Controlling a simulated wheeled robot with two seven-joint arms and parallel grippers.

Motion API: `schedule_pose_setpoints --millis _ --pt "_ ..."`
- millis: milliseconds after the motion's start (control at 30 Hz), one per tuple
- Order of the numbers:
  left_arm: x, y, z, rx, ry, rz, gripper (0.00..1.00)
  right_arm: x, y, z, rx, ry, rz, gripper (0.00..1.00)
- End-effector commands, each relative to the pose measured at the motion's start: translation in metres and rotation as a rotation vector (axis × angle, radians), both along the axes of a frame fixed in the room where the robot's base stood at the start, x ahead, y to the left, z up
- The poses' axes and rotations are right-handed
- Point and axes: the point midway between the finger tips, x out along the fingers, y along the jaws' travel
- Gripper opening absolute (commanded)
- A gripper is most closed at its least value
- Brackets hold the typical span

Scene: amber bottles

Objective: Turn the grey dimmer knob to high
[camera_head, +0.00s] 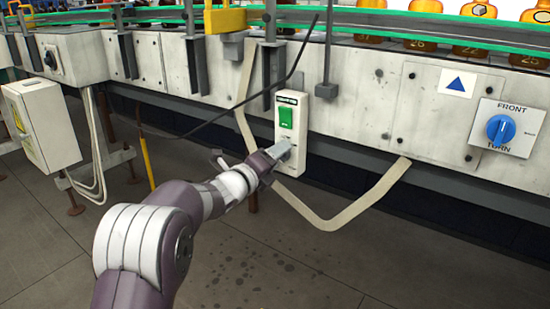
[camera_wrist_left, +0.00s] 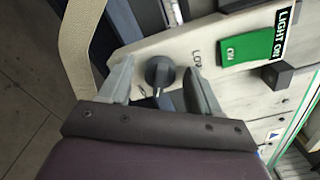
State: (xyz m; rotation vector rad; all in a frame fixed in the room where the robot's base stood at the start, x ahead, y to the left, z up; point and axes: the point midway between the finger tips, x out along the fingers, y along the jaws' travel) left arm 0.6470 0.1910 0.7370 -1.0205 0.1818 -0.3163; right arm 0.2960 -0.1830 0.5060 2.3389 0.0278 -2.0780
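The grey dimmer knob (camera_wrist_left: 159,73) is a small dark round knob on a pale panel (camera_head: 291,166), below a green switch (camera_head: 286,118) marked ON. In the left wrist view the word LOW is printed beside the knob; another marking is partly hidden by a finger. My left gripper (camera_wrist_left: 160,84) is open, with one finger on each side of the knob and visible gaps to it. In the head view my left gripper (camera_head: 279,150) is at the lower part of the panel and hides the knob. My right gripper is not in view.
A blue rotary knob (camera_head: 501,129) on a white plate is at the right. A grey box (camera_head: 40,125) is at the left. A beige cable strap (camera_head: 335,220) loops below the panel. Amber bottles (camera_head: 478,38) stand on the conveyor above.

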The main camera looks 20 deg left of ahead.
Motion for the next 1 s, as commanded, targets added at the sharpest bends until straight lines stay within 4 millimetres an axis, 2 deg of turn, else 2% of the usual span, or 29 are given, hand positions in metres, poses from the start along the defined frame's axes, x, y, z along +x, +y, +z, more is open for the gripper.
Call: schedule_pose_setpoints --millis 267,367,600,700,833,1000 --pt "-0.008 0.004 0.002 0.000 0.001 0.003 0.63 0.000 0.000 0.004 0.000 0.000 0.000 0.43" --pt "-0.025 0.010 0.004 -0.001 0.000 0.003 0.63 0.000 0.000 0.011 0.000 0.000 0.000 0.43" --pt "-0.087 0.033 0.005 0.000 0.000 0.004 0.63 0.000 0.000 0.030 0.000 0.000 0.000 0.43" --pt "-0.105 0.039 0.003 -0.001 0.001 0.004 0.63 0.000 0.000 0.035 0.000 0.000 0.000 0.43" --pt "-0.117 0.043 0.001 -0.001 0.001 0.001 0.63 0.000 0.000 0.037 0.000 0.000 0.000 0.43" --pt "-0.120 0.043 0.000 0.000 -0.001 -0.001 0.63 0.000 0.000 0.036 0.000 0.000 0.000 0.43"
